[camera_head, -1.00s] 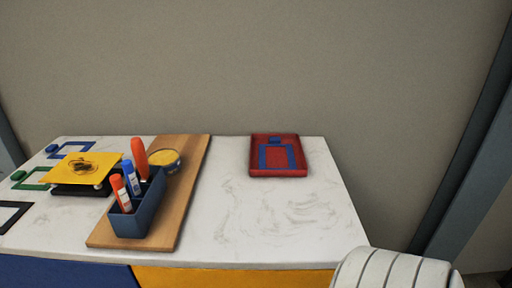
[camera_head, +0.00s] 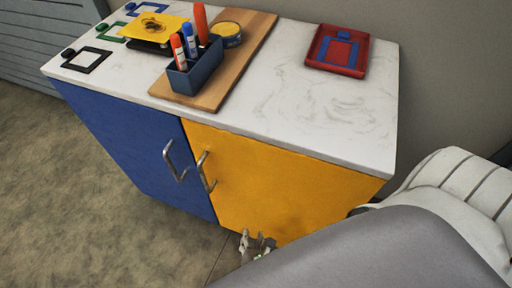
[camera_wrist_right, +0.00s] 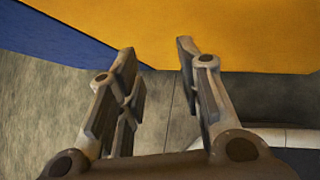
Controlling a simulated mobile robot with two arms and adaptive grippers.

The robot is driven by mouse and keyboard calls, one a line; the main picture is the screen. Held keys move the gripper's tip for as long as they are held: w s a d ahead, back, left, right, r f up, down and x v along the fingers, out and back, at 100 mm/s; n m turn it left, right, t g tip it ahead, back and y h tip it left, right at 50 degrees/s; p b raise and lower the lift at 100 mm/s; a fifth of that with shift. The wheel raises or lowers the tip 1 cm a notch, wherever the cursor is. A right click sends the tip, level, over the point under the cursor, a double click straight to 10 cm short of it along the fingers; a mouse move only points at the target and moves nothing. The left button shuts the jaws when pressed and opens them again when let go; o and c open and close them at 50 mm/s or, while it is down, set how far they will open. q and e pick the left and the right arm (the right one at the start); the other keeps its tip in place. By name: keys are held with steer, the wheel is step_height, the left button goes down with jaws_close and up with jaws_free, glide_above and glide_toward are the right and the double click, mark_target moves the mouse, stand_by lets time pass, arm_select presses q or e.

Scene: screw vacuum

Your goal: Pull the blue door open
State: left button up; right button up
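The blue door (camera_head: 130,140) is the left front of the cabinet and is shut. Its curved metal handle (camera_head: 174,161) is near its right edge. The yellow door (camera_head: 280,185) beside it is also shut, with its own handle (camera_head: 205,172) near its left edge. My right gripper (camera_head: 257,243) is low in front of the yellow door, below and to the right of both handles. In the wrist view its fingers (camera_wrist_right: 158,72) are apart with nothing between them, pointing toward the yellow door; a strip of blue door (camera_wrist_right: 60,35) shows at left. My left gripper is out of view.
The floor (camera_head: 70,190) before the blue door is clear.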

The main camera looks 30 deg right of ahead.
stand_by(0.5)
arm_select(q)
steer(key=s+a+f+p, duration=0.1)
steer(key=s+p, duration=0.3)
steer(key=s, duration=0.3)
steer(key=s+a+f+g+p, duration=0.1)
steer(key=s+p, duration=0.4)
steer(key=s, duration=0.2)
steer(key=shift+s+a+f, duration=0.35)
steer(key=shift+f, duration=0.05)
arm_select(e)
steer(key=s+d+f+m+g+y, duration=0.1)
steer(key=s+d+f+m+g, duration=0.1)
steer(key=s+m, duration=0.5)
steer(key=s+d+f+m+g+y, duration=0.1)
steer(key=s+d+f+m+g, duration=0.2)
steer(key=s+f+m, duration=0.3)
steer(key=s+d+f+m+g+y, duration=0.1)
steer(key=s+d+f+m+g, duration=0.2)
steer(key=s+m, duration=0.4)
steer(key=d+f+m, duration=0.1)
steer(key=d+m, duration=0.1)
steer(key=m, duration=0.3)
steer(key=shift+s+f, duration=0.35)
